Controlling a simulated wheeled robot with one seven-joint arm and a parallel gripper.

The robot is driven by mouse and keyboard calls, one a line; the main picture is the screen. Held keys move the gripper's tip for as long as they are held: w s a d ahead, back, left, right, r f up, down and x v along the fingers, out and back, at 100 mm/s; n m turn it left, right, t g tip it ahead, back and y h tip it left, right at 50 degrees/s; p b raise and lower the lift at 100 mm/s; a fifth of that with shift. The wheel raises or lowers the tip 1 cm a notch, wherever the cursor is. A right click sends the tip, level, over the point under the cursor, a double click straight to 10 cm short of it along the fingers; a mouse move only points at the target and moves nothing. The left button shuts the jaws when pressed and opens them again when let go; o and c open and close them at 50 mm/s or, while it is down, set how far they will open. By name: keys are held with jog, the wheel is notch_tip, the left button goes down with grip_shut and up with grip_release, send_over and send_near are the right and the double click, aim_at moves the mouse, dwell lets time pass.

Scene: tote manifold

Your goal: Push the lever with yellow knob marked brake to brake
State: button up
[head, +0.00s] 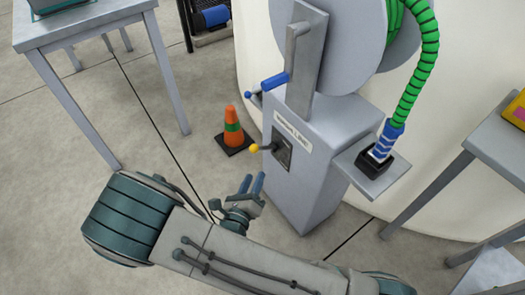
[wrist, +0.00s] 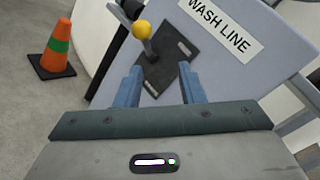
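The lever's yellow knob (head: 254,148) sticks out to the left from a dark slotted plate (head: 283,151) on the front of a grey cabinet. In the wrist view the yellow knob (wrist: 142,29) stands above and slightly left of centre, over the dark plate (wrist: 178,66). A brake marking cannot be read. My gripper (head: 252,183) is below the knob, apart from it. In the wrist view the two blue fingers of my gripper (wrist: 161,75) are spread with a gap between them and nothing held. The fingertips point toward the plate, with the knob beyond them.
The cabinet (head: 315,197) has a "WASH LINE" label (wrist: 219,27). A blue-handled crank (head: 274,81) is above the lever. An orange cone (head: 233,128) stands on the floor to the left. A green hose (head: 418,75) ends at a right-hand shelf. Tables stand at both sides.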

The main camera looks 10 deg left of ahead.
aim_at(260, 148)
jog(key=shift+n+y, duration=0.6)
jog(key=shift+n, duration=0.1)
jog(key=w+b, duration=0.1)
jog(key=w, duration=0.3)
jog(key=w+f+b, duration=0.1)
jog(key=w+b, duration=0.1)
jog(key=w, duration=0.3)
jog(key=w+a+b, duration=0.1)
jog(key=w, duration=0.3)
jog(key=shift+w+f, duration=0.25)
jog(key=shift+a, duration=0.1)
